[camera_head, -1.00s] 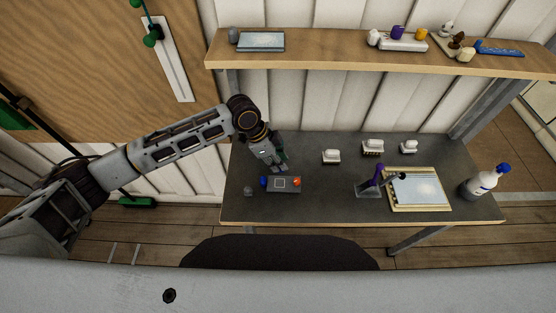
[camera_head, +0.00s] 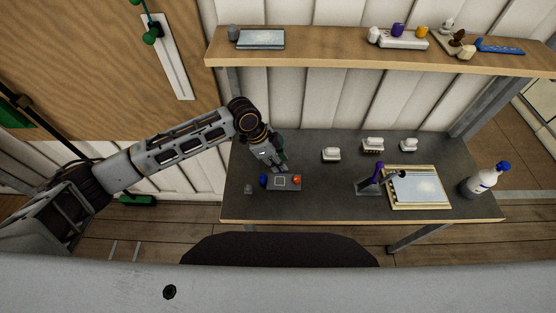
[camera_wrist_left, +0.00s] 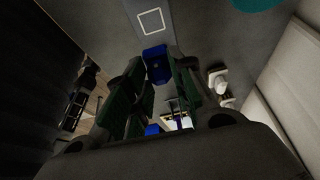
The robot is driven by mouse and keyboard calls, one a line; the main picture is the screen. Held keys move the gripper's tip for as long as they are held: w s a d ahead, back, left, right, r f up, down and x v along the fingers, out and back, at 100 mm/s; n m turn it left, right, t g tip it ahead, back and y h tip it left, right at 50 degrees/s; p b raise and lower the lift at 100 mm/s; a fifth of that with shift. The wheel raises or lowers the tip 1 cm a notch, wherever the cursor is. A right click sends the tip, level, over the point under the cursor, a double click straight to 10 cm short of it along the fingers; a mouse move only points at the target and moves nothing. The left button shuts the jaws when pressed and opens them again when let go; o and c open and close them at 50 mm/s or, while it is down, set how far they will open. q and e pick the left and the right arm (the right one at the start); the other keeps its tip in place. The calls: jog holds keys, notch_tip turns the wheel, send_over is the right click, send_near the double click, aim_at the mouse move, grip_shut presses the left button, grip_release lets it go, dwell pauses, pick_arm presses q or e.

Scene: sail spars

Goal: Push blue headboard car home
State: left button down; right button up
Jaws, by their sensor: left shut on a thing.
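My left gripper (camera_head: 280,167) is over the back edge of a grey plate on the table, with its fingers pointing down. In the left wrist view its green-padded fingers (camera_wrist_left: 161,75) are shut on a blue car (camera_wrist_left: 155,60), which shows between the fingertips. In the head view this held piece is hidden by the gripper. The grey plate (camera_head: 280,187) has a square outline, which also shows in the wrist view (camera_wrist_left: 151,20). A blue knob (camera_head: 264,181) is at its left end and a red one (camera_head: 297,181) at its right. My right gripper is out of view.
Several white blocks (camera_head: 331,155) stand at the table's back. A purple-handled tool (camera_head: 373,182), a framed tray (camera_head: 450,203) and a blue-capped bottle (camera_head: 482,180) are to the right. A shelf (camera_head: 340,56) hangs above. A white rail (camera_head: 167,60) with green balls is on the left panel.

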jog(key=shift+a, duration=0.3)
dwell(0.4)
pick_arm(q)
jog(key=shift+f, duration=0.85)
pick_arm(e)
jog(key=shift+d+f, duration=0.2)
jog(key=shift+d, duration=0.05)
pick_arm(q)
jog(key=shift+f+b, duration=0.35)
jog(key=shift+f, duration=0.35)
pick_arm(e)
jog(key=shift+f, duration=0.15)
pick_arm(q)
jog(key=shift+f, duration=0.3)
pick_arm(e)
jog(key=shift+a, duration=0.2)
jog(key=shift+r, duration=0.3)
pick_arm(q)
jog(key=shift+p, duration=0.35)
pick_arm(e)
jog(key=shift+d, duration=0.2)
pick_arm(q)
jog(key=shift+f, duration=0.3)
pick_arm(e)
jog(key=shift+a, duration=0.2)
